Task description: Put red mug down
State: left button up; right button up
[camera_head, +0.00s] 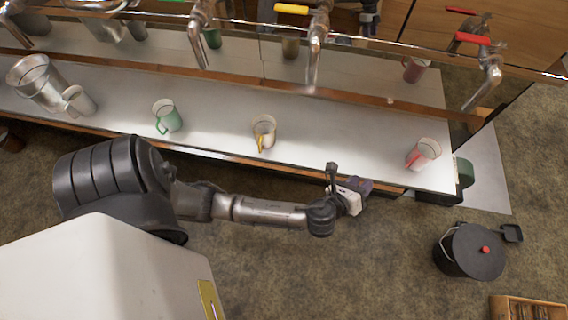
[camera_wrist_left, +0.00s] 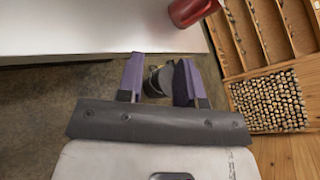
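The red mug (camera_head: 424,153) stands upright on the light counter (camera_head: 345,137) near its right end, with its red handle towards the lower left. It also shows at the top edge of the left wrist view (camera_wrist_left: 190,11), partly cut off. My left gripper (camera_head: 364,186) is at the counter's front edge, left of the red mug and apart from it. In the left wrist view its two purple fingers (camera_wrist_left: 160,84) are spread, with nothing held between them. My right gripper is not in view.
A yellow-handled mug (camera_head: 264,131), a green mug (camera_head: 168,116), a pale mug (camera_head: 78,101) and a metal pitcher (camera_head: 38,82) stand along the counter. Metal taps (camera_head: 317,45) overhang its back. A black lidded pot (camera_head: 472,252) and a wooden crate (camera_head: 528,307) are at lower right.

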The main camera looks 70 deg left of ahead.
pick_arm(q)
jog(key=s+f+n+g+h, duration=0.2)
jog(key=s+n+g, duration=0.3)
jog(key=s+n, duration=0.6)
jog(key=s+f+n+g+h, duration=0.1)
jog(key=s+n+g, duration=0.5)
jog(key=s+n, duration=0.6)
jog(key=shift+s+a+f+n+h, duration=0.35)
jog(key=shift+s+h, duration=0.45)
jog(key=shift+s, duration=0.45)
